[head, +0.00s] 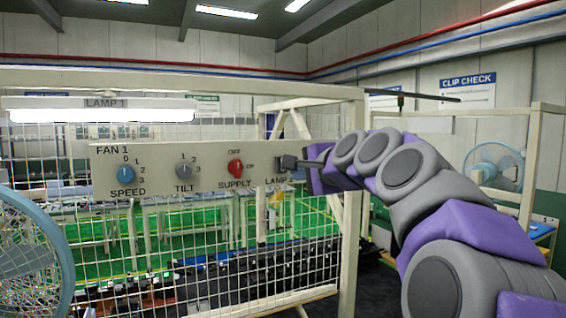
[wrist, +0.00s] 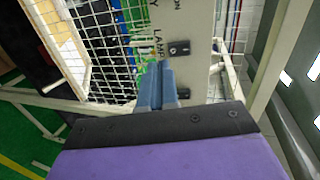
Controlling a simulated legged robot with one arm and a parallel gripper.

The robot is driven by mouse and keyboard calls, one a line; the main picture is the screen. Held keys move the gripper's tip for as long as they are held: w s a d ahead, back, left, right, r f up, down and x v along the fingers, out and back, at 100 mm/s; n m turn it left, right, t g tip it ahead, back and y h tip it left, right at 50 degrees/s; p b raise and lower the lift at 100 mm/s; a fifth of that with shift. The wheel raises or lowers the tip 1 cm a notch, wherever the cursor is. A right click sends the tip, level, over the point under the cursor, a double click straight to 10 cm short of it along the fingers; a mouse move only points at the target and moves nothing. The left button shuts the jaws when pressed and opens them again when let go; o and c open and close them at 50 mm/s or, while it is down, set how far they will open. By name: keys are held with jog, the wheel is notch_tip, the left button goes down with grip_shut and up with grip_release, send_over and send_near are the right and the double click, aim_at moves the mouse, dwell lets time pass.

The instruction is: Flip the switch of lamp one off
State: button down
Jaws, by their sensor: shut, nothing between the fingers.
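Lamp one is the long white tube light (head: 88,115) under a "LAMP 1" label at the upper left, and it glows brightly. Its switch is on the right end of the pale control panel (head: 212,152), above the partly covered "LAMP" lettering. In the head view my gripper (head: 288,162) reaches in from the right and hides much of the switch. In the wrist view the small dark switch (wrist: 180,48) shows just beyond and to the right of my gripper's tips (wrist: 161,68). My gripper is shut and empty. I cannot tell whether it touches the switch.
The same panel carries a blue SPEED knob (head: 126,174), a grey TILT knob (head: 184,171) and a red SUPPLY knob (head: 235,168). Wire mesh (head: 200,240) and a pale frame surround it. A blue fan (head: 30,255) stands at the left.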

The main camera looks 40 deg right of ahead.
jog(key=r, duration=0.2)
send_near(283, 172)
jog(key=a, duration=0.3)
jog(key=shift+m+h, duration=0.3)
jog(key=shift+m, duration=0.1)
jog(key=x, duration=0.7)
jog(key=shift+w+d+r, duration=0.15)
jog(key=shift+d+r, duration=0.1)
jog(key=shift+r, duration=0.1)
jog(key=shift+s+d+f, duration=0.15)
jog(key=shift+d+f, duration=0.05)
jog(key=shift+d, duration=0.3)
jog(key=shift+s+d+f, duration=0.1)
jog(key=shift+d+f, duration=0.1)
jog(key=shift+d, duration=0.3)
jog(key=s+a+f, duration=0.1)
jog(key=s, duration=0.5)
jog(key=s+a+f+b, duration=0.1)
jog(key=s, duration=0.6)
jog(key=shift+a+f+t, duration=0.3)
